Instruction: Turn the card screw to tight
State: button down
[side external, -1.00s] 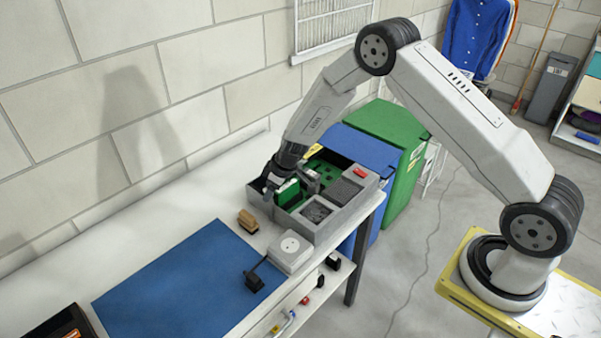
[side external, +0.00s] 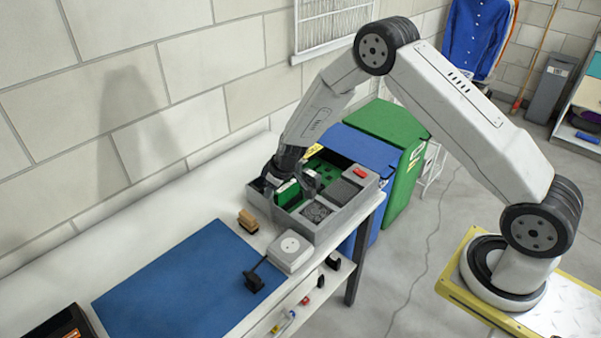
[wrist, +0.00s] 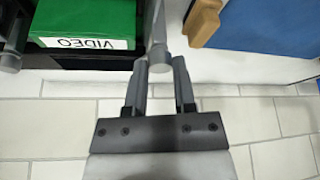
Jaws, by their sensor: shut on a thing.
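The green card (side external: 287,191) stands in the open grey case (side external: 325,231) at its left end. In the wrist view the card (wrist: 82,18) carries a white label reading VIDEO, seen upside down. My gripper (side external: 270,190) is low at the case's left end, beside the card. In the wrist view my gripper (wrist: 160,66) has its two fingers close together around a small grey piece, which I take as the card screw (wrist: 157,52). The fingers hide part of it, and its turn angle cannot be read.
A brown brush-like block (side external: 248,221) lies on the bench just left of the case, near the blue mat (side external: 185,285). A white box (side external: 290,251) with a dark plug stands in front. The brick wall is behind; bare bench lies to the left.

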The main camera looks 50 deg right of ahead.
jog(key=shift+m, duration=0.7)
jog(key=shift+c, duration=2.1)
grip_release()
jog(key=shift+s+r, duration=0.1)
jog(key=shift+r, duration=0.05)
jog(key=v, duration=0.7)
jog(key=shift+s+r, duration=0.2)
jog(key=shift+a, duration=0.1)
